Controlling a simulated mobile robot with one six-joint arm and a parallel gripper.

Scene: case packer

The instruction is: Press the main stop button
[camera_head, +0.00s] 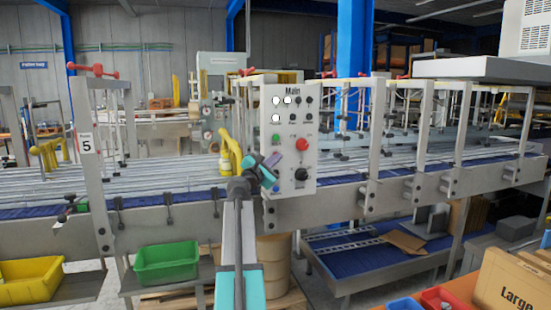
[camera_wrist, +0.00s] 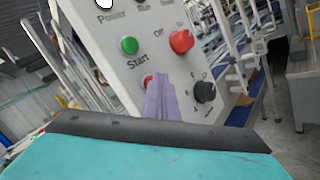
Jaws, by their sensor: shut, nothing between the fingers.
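The light grey control panel marked "Main" (camera_head: 289,100) stands at the front of the conveyor. In the wrist view, a red button (camera_wrist: 148,79) sits below the green button (camera_wrist: 128,45) labelled "Start". The purple fingertip partly covers this red button, and its own label is hidden. A larger red knob (camera_wrist: 181,41) by "Off" is to the upper right. My gripper (camera_head: 270,162) is shut and empty at the lower left of the panel, with its fingertips (camera_wrist: 164,98) pointing at the panel just right of the lower red button. I cannot tell whether they touch it.
A black knob (camera_wrist: 204,91) is right of the fingertips. In the head view, a yellow bent pipe (camera_head: 231,152) stands just left of the panel. The conveyor frame (camera_head: 340,195) runs left and right behind my arm. A green bin (camera_head: 166,262) sits below.

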